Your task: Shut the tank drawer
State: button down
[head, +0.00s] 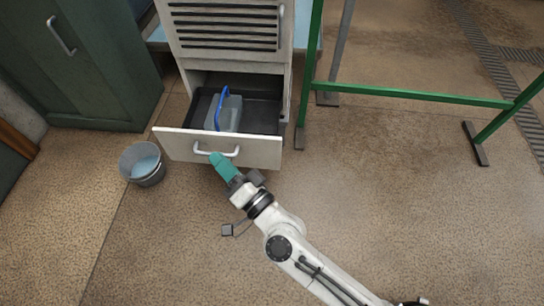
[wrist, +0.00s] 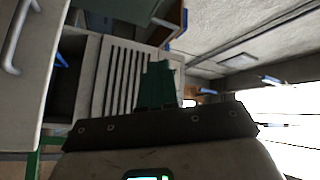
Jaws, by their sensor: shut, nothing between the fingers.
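The tank drawer (head: 268,152) is pulled out from the pale cabinet, its white front facing me. Its curved handle (head: 202,151) is on the front; the handle also shows at the left edge of the wrist view (wrist: 14,45). Inside the drawer is a clear grey tank (head: 231,115) with a blue handle (head: 221,106). My gripper (head: 215,158), with teal fingers, is shut and empty. In the head view its tips overlap the right part of the drawer handle; I cannot tell whether they touch. In the wrist view the fingers (wrist: 157,84) appear to the right of the drawer front.
A grey bucket (head: 145,166) stands on the floor left of the drawer. A dark green cabinet (head: 75,60) is at the back left. A green rail frame (head: 410,95) stands to the right.

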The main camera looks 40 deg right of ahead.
jog(key=d+f+m+g+h+b, duration=0.1)
jog(key=d+f+m+h+b, duration=0.35)
jog(key=f+m+h, duration=0.45)
jog(key=m+g+h+b, duration=0.3)
jog(key=m+g+h, duration=0.3)
jog(key=m, duration=0.2)
send_near(273, 141)
jog(key=b+x, duration=0.4)
jog(key=x, duration=0.2)
jog(key=shift+w+d+b, duration=0.25)
jog(key=shift+b, duration=0.15)
jog(key=shift+w+r, duration=0.1)
jog(key=shift+r, duration=0.05)
jog(key=shift+d, duration=0.15)
